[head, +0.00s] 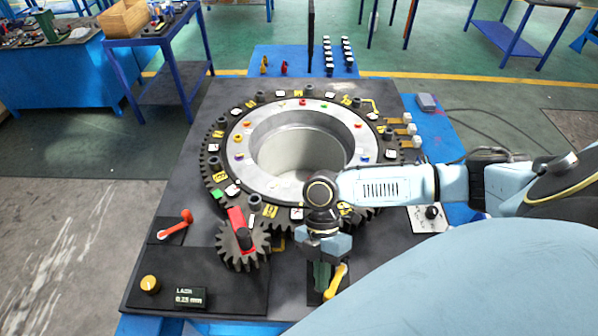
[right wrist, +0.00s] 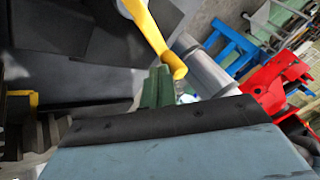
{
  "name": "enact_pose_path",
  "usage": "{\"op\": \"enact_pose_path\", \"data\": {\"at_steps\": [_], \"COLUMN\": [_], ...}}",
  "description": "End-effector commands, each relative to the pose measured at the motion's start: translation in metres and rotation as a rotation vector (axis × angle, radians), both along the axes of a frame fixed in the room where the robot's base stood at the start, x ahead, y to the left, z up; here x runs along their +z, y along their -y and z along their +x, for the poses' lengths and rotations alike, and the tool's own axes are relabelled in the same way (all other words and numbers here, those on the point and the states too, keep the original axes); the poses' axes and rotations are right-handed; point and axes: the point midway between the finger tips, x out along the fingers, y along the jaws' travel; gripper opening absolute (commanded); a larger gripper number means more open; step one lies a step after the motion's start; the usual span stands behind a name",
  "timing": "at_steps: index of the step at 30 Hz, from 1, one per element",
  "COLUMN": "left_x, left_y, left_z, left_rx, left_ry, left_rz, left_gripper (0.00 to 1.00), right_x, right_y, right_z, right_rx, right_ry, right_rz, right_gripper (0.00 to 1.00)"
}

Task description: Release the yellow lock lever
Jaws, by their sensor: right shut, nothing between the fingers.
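The yellow lock lever (head: 336,281) is on a small dark plate at the front of the black crane stand board, slanting up to the right. My right gripper (head: 322,279) points down just left of the lever, with its greenish fingers shut and empty. In the right wrist view the lever (right wrist: 156,38) runs down to the right, its end close beside the shut fingers (right wrist: 160,84). I cannot tell whether they touch it. My left gripper is not in view.
A large ring gear (head: 216,152) with colored markers fills the board's middle. A small gear (head: 243,258) with a red block (head: 238,218), a red lever (head: 176,227) and a yellow knob (head: 150,284) lie to the left. A grey switch plate (head: 425,222) is at right.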

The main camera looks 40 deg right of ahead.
Motion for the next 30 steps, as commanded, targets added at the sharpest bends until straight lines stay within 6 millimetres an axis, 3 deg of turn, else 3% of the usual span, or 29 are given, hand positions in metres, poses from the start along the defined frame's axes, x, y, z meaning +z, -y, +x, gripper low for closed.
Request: {"op": "enact_pose_path", "data": {"at_steps": [6, 15, 30], "left_x": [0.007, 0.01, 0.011], "left_y": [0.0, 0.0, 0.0], "left_z": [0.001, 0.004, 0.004], "left_rx": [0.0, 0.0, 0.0], "left_ry": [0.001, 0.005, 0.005], "left_rz": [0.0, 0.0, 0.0], "left_gripper": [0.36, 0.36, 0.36], "right_x": [0.0, 0.0, -0.001], "right_y": [0.006, 0.008, 0.009], "right_z": [-0.016, -0.024, -0.028], "right_rx": [0.151, 0.302, 0.355], "right_ry": [-0.002, 0.0, -0.002], "right_rz": [0.0, 0.0, 0.0], "right_gripper": [0.0, 0.0, 0.0]}}
